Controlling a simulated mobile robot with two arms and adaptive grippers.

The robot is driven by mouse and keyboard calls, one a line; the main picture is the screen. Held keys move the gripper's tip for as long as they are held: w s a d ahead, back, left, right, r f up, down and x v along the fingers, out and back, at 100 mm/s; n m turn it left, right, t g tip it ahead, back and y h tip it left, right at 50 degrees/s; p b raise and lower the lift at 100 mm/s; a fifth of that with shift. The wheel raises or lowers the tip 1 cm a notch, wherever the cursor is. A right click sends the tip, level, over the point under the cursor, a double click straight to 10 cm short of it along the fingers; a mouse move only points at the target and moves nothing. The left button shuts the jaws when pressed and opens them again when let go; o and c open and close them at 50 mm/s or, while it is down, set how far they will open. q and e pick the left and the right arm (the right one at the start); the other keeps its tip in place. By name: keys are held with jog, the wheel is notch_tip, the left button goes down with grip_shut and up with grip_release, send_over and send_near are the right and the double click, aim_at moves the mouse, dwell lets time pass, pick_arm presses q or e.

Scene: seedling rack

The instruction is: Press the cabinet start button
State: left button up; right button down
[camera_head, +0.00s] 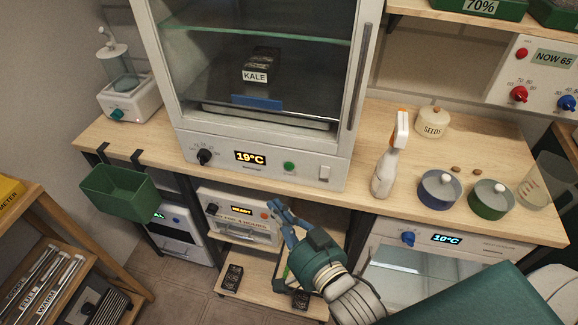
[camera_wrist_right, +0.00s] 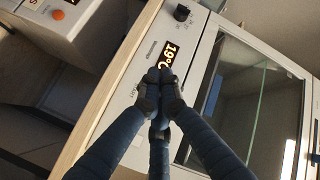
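The cabinet (camera_head: 218,147) is a white, glass-fronted unit on the wooden bench; it also shows in the wrist view (camera_wrist_right: 207,50). Its lower panel carries a black knob (camera_head: 204,157), a lit 19°C display (camera_head: 250,157), a round green button (camera_head: 289,166) and a pale switch (camera_head: 324,172). In the wrist view the display (camera_wrist_right: 170,52) shows just past my fingertips; the green button is not visible there, perhaps hidden behind the fingers. My right gripper (camera_head: 279,210) is in front of the bench edge, below the panel. Its fingers (camera_wrist_right: 158,78) are drawn together, empty. My left gripper is out of view.
A green bin (camera_head: 118,194) hangs at the left edge. Below the bench are a white unit (camera_head: 240,216) and a 10°C unit (camera_head: 440,250).

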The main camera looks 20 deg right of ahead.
aim_at(289, 166)
jog(key=shift+w+d, duration=0.8)
jog(key=shift+w, duration=0.4)
jog(key=shift+w+d, duration=0.85)
jog(key=shift+w, duration=0.4)
jog(key=shift+w+d, duration=0.8)
jog(key=shift+w, duration=0.4)
jog(key=shift+w+d+p, duration=0.25)
jog(key=shift+w+p, duration=0.05)
jog(key=shift+w, duration=0.05)
jog(key=shift+w+d, duration=0.15)
jog(key=shift+w, duration=0.15)
jog(key=shift+s, duration=0.1)
jog(key=shift+s+a+p, duration=0.4)
jog(key=shift+s+p, duration=0.1)
jog(key=shift+s, duration=0.1)
